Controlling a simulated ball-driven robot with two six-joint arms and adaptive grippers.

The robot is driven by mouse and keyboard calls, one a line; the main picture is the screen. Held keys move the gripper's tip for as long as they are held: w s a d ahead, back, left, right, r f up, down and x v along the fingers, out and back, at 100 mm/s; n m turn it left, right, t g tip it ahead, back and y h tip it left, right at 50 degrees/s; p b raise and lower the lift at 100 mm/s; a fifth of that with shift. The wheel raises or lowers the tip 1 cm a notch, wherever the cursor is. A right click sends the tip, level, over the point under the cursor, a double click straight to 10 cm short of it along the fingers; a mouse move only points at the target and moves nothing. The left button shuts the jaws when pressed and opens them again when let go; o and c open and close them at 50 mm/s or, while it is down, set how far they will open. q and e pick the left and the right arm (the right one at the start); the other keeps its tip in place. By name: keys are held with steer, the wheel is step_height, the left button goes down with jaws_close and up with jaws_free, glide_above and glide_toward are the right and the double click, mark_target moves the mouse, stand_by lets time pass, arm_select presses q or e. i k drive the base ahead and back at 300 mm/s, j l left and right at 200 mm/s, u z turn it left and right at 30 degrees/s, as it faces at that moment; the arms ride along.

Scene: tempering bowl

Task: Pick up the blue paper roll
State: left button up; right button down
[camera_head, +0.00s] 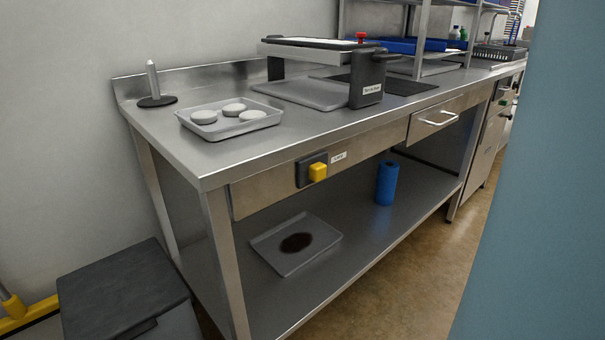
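The blue paper roll (387,183) stands upright on the lower shelf (356,242) of the steel workbench, under the drawer. It is wholly visible and nothing touches it. Neither of my grippers shows in the head view.
The bench top (190,153) lies above the roll and bears a tray with white rounds (230,118), a press-like device (367,80) and an upright spindle (154,84). A stained tray (296,244) lies left of the roll. A dark box (124,292) stands at front left. A blue surface (545,190) blocks the right side.

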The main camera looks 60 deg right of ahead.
mark_target(386, 185)
steer(key=z, duration=2.35)
steer(key=j+u, duration=0.1)
steer(key=u, duration=1.15)
steer(key=i+l, duration=0.15)
steer(key=l, duration=0.25)
steer(key=i+l+u, duration=0.1)
steer(key=l, duration=0.3)
steer(key=i+l, duration=0.2)
steer(key=l, duration=0.2)
